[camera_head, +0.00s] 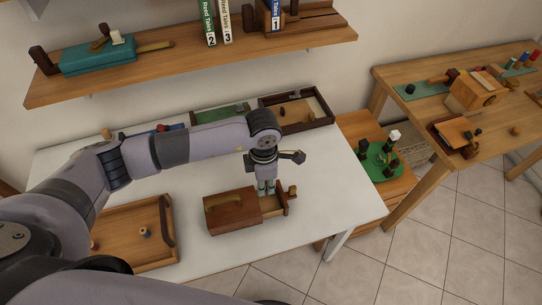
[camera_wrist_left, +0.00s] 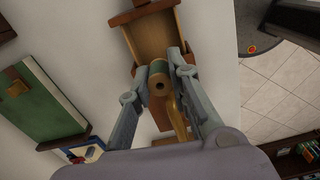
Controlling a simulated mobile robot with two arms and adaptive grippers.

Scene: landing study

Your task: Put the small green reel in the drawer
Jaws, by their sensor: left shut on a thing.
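My left gripper (camera_head: 266,188) reaches down over the open drawer (camera_head: 273,204) of a small brown wooden chest (camera_head: 233,212) on the white table. In the left wrist view the same gripper (camera_wrist_left: 160,70) is shut on the small green reel (camera_wrist_left: 158,86), a wooden spool with a green band and a dark hole in its end. The drawer (camera_wrist_left: 152,36) shows there just beyond the reel. The reel appears held above the drawer; its exact height cannot be told. In the head view the fingers mostly hide it. My right gripper is not in view.
A wooden tray (camera_head: 163,222) with small spools (camera_head: 144,232) lies left of the chest. A dark-rimmed tray (camera_head: 322,112) and a green one (camera_head: 200,116) line the table's back. A shelf (camera_head: 180,62) hangs above. The white table (camera_head: 330,200) is clear right of the drawer.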

